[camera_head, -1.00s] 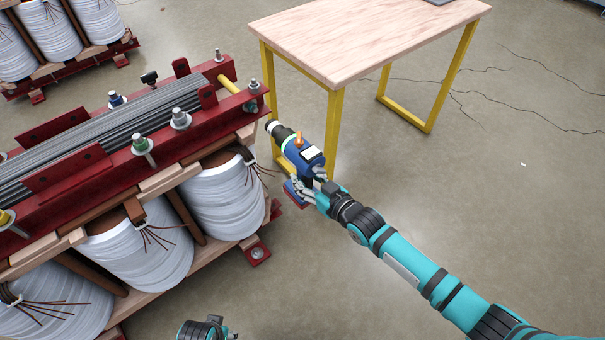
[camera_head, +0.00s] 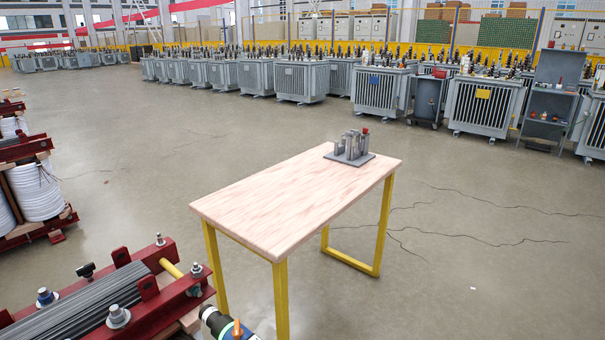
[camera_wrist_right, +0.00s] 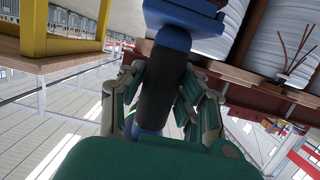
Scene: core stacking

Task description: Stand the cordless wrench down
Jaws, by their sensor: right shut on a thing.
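The cordless wrench (camera_head: 222,324) shows only in part at the bottom edge of the head view, beside the red end of the transformer core. Its blue body and black grip (camera_wrist_right: 161,88) fill the middle of the right wrist view. My right gripper (camera_wrist_right: 160,95) is shut on that grip, with a finger on each side. In the head view the right gripper is below the picture. The table (camera_head: 262,205) has a pale wooden top and yellow legs and stands ahead. My left gripper is not in view.
A grey holder (camera_head: 350,157) with upright parts stands at the table's far right corner; the rest of the top is bare. The red-framed transformer core (camera_head: 150,310) is at the lower left. Another core (camera_head: 30,185) stands at the left edge.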

